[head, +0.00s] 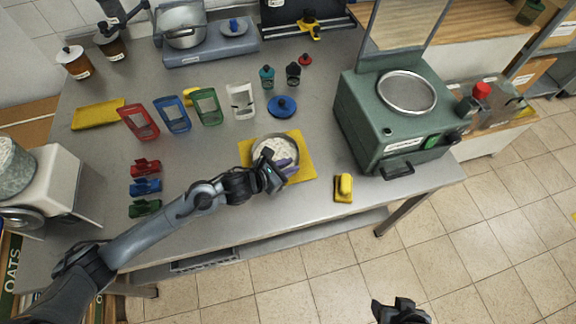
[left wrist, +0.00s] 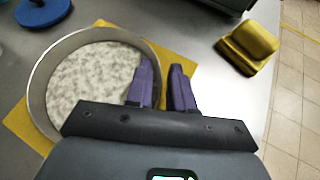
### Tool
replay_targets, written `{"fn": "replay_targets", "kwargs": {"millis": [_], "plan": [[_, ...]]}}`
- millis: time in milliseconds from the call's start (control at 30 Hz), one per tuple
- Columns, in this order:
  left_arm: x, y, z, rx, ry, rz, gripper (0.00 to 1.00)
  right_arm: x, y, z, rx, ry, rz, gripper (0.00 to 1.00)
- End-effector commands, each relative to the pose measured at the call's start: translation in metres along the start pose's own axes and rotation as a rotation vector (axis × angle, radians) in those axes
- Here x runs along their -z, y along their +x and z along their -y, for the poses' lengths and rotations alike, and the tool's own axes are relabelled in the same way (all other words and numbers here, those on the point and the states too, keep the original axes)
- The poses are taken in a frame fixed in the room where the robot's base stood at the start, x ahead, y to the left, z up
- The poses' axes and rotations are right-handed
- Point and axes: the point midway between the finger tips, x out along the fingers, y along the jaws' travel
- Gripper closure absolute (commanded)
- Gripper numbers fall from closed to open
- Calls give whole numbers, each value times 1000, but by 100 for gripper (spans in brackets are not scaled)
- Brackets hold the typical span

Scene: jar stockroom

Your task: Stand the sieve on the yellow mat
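The sieve (head: 259,138), a round metal rim with speckled white contents, is over the yellow mat (head: 303,170) and appears level and resting on it. In the left wrist view the sieve (left wrist: 85,85) fills the left side, with mat (left wrist: 188,62) showing around it. My left gripper (head: 284,166) is at its right side. Its two purple fingers (left wrist: 162,86) stand apart, one over the inside of the rim and one outside; a gap shows between them. The near part of the rim is hidden. My right gripper (head: 400,311) is at the bottom edge, away from the table, fingers unclear.
A green machine (head: 390,125) with a round mesh top stands right. A yellow block on a pad (head: 344,187) lies near the front edge. A blue lid (head: 282,107) and coloured frames (head: 207,107) are behind the mat. Small coloured clips (head: 145,186) lie left.

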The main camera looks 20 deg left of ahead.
Motion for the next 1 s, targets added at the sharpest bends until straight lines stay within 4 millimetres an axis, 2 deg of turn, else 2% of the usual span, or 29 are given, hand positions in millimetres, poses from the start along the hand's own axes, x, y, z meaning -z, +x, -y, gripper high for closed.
{"fn": "replay_targets", "kwargs": {"millis": [67, 467, 667, 1000], "plan": [[0, 0, 0, 0, 0, 0, 67, 0, 0, 0, 0, 0, 0, 34], [0, -5, -1, -1, 1, 0, 67, 0, 0, -2, -5, -6, 1, 34], [1, -31, -1, 0, 3, -2, 67, -1, 1, -2, -8, -10, 2, 34], [1, -92, 0, 0, 4, -3, 67, -2, 4, -2, -6, -8, 1, 34]]}}
